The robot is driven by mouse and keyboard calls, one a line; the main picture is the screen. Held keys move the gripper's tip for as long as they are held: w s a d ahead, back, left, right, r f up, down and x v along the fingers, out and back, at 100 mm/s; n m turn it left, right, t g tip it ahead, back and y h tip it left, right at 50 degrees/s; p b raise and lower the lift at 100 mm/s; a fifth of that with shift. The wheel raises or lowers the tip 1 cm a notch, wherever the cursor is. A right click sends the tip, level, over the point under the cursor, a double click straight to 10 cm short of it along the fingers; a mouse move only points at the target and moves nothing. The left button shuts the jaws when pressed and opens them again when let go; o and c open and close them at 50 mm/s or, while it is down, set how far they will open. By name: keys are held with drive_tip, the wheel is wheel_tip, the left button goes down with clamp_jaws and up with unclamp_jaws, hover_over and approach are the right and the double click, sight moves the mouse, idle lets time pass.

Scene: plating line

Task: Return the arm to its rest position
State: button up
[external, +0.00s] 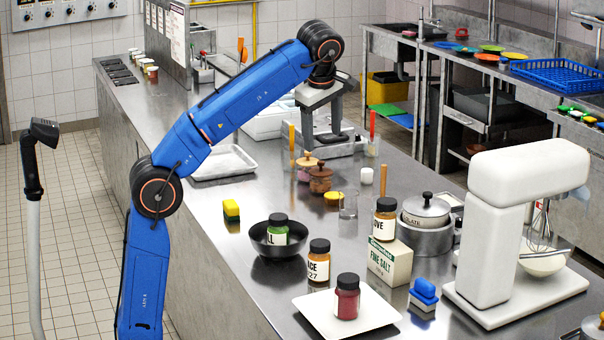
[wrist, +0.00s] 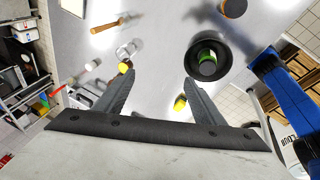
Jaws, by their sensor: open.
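My blue arm (external: 240,90) reaches up and over the steel counter (external: 238,277). My gripper (external: 325,143) points down above the counter's middle. In the wrist view my gripper (wrist: 158,80) has its two dark fingers spread wide apart, with nothing between them. It is open and empty. Below the gripper in the external view stand two wooden pepper-mill-like pots, one light (external: 306,162) and one dark (external: 320,180). In the wrist view, a black bowl (wrist: 190,68) holding a green-labelled jar (wrist: 207,66) lies beyond the right finger.
A red jar (external: 347,297) stands on a white plate (external: 385,313). Another jar (external: 385,220) stands on a salt box (external: 383,268). A lidded pot (external: 428,238) and white mixer (external: 492,240) are at right. A metal tray (external: 225,176) lies left of the gripper.

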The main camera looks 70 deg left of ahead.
drive_tip(key=s+a+f+m+g+y, duration=0.1)
drive_tip(key=s+a+f+m, duration=0.2)
drive_tip(key=s+f, duration=0.5)
drive_tip(key=s+a+f+m+g, duration=0.1)
drive_tip(key=s+a+f+m, duration=0.25)
drive_tip(key=s, duration=0.75)
drive_tip(key=s+a+f+m+g+y, duration=0.1)
drive_tip(key=s+a+f+m, duration=0.1)
drive_tip(key=s+f, duration=0.6)
drive_tip(key=s+d+f+m+t+h, duration=0.1)
drive_tip(key=d+f+m+t, duration=0.1)
drive_tip(key=f, duration=0.7)
drive_tip(key=s+d+f+m+t+h, duration=0.1)
drive_tip(key=d+f+m, duration=0.3)
drive_tip(key=f, duration=0.5)
drive_tip(key=s+d+f+m+t+h, duration=0.2)
drive_tip(key=d+f+m+h, duration=0.1)
drive_tip(key=f+m, duration=0.4)
wheel_tip(320, 180, down, 2)
drive_tip(key=shift+t, duration=0.4)
